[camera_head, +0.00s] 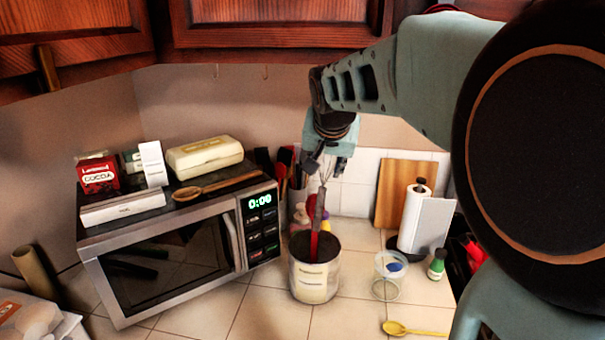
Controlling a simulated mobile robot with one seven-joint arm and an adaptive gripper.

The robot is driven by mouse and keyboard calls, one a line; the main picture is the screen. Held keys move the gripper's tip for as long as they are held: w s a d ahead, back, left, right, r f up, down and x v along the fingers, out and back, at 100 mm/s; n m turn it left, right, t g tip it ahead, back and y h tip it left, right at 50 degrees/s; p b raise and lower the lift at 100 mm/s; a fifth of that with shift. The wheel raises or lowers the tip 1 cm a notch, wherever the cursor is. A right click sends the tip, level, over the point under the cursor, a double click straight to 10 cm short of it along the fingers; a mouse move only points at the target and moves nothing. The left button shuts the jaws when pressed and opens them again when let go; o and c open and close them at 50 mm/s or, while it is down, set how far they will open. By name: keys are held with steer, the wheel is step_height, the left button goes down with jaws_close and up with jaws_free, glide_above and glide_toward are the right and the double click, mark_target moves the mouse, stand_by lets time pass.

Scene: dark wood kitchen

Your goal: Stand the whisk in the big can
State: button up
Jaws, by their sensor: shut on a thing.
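The big can (314,284), silver with a pale label, stands upright and open on the tiled counter in front of the microwave's right end. My gripper (325,165) points down above the can and is shut on the whisk (318,212). The whisk hangs nearly upright, a thin grey piece with a red lower part. Its lower part reaches down within the can's mouth; whether its end touches the bottom is hidden by the can's wall. The fingertips are small in this view.
The microwave (170,262) stands left, with boxes and a wooden spoon (218,185) on top. A utensil holder (297,195) is behind the can. A clear cup (388,280), green-capped bottle (437,263), yellow spoon (412,329) and paper towel roll (413,215) are right.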

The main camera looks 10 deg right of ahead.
mark_target(321, 180)
steer(key=shift+f+b, duration=1.6)
steer(key=shift+f, duration=0.85)
steer(key=f+b, duration=0.2)
steer(key=f, duration=0.1)
steer(key=f+b, duration=0.3)
steer(key=a+f+b, duration=0.1)
steer(key=f+b, duration=0.1)
steer(key=b, duration=0.1)
steer(key=shift+w+f, duration=0.2)
steer(key=shift+f, duration=0.2)
steer(key=o, duration=1.2)
steer(key=shift+o, duration=0.2)
steer(key=shift+r, duration=0.1)
step_height(321, 180, up, 10)
steer(key=shift+f, duration=0.1)
